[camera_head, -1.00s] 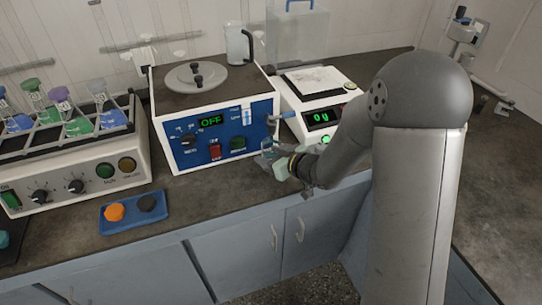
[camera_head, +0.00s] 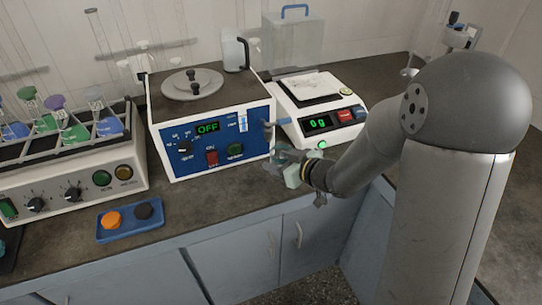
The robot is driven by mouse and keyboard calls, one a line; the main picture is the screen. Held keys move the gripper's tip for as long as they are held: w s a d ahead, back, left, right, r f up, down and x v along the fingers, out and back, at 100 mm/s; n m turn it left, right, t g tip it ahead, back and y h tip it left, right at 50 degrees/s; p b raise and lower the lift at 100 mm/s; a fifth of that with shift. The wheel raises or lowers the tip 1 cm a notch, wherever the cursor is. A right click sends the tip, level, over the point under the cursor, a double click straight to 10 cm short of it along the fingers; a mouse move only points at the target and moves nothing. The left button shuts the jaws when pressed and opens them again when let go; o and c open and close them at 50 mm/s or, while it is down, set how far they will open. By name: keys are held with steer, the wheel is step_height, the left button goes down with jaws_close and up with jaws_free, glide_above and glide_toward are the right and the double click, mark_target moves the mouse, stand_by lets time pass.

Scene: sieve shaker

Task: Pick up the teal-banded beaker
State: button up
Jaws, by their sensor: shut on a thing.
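My gripper (camera_head: 284,164) is in front of the right end of the blue-fronted sieve shaker, above the front part of the counter. It is shut on a small glassy thing with a teal tint, which I take to be the teal-banded beaker (camera_head: 282,155). The beaker is small in this view and partly hidden by the fingers, so its band and tilt are hard to make out.
The sieve shaker (camera_head: 210,140) shows OFF. Right of it a balance (camera_head: 320,122) reads 0 g, with its pan clear. A flask shaker (camera_head: 70,180) with several flasks stands left. A blue tray (camera_head: 130,232) holds orange and black pieces. The counter front is mostly clear.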

steer(key=s+d+b, duration=0.6)
steer(key=s+d, duration=0.2)
steer(key=d, duration=0.1)
steer(key=shift+s+d, duration=0.25)
steer(key=shift+s, duration=0.15)
